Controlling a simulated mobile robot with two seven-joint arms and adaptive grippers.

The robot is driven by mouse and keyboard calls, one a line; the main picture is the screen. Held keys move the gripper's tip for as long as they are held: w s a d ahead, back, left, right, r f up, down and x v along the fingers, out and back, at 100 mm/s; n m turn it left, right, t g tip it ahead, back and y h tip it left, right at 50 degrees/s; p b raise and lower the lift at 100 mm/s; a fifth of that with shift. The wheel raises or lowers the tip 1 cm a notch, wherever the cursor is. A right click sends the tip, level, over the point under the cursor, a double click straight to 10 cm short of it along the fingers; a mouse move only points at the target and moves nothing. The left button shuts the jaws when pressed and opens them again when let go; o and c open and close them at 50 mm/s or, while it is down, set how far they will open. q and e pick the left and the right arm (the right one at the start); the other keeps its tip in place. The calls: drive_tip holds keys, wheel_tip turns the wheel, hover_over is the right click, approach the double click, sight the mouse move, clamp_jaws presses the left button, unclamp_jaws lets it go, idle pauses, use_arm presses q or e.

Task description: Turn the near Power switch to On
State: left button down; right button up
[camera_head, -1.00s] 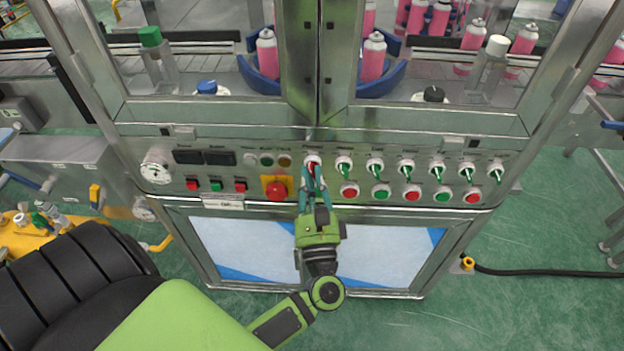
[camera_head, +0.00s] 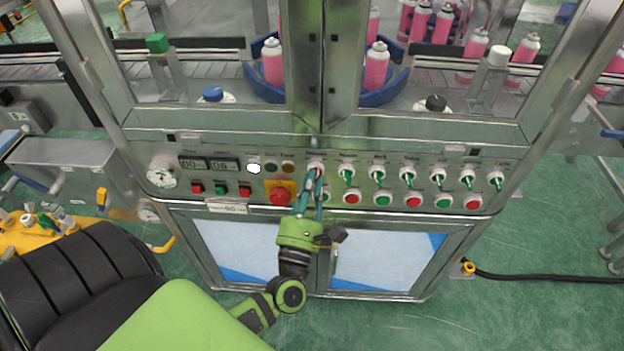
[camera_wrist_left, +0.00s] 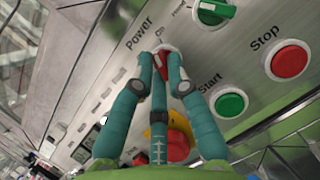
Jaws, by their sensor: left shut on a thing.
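The Power switch (camera_head: 316,166) is the leftmost of the row of rotary switches on the steel panel. Its red handle (camera_wrist_left: 176,72) shows in the left wrist view under the printed word Power. My left gripper (camera_head: 314,178) comes up from below and is shut on this handle. In the left wrist view the fingertips (camera_wrist_left: 166,73) meet around the handle and hide part of it and its round base. The gripper is tilted, with its wrist to the lower left of the switch. My right gripper is not in view.
A red emergency button (camera_head: 280,197) on a yellow plate sits just left of the fingers. Green-handled switches and red and green push buttons (camera_head: 352,198) lie close to the right.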

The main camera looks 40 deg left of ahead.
use_arm(q)
drive_tip(key=shift+r+m+h, duration=0.15)
drive_tip(key=shift+m+h, duration=0.15)
drive_tip(key=shift+m, duration=0.4)
drive_tip(key=shift+m+h+p, duration=0.3)
drive_tip(key=c, duration=1.2)
unclamp_jaws()
drive_tip(key=v, duration=1.2)
drive_tip(key=shift+f, duration=0.2)
drive_tip(key=shift+w, duration=0.1)
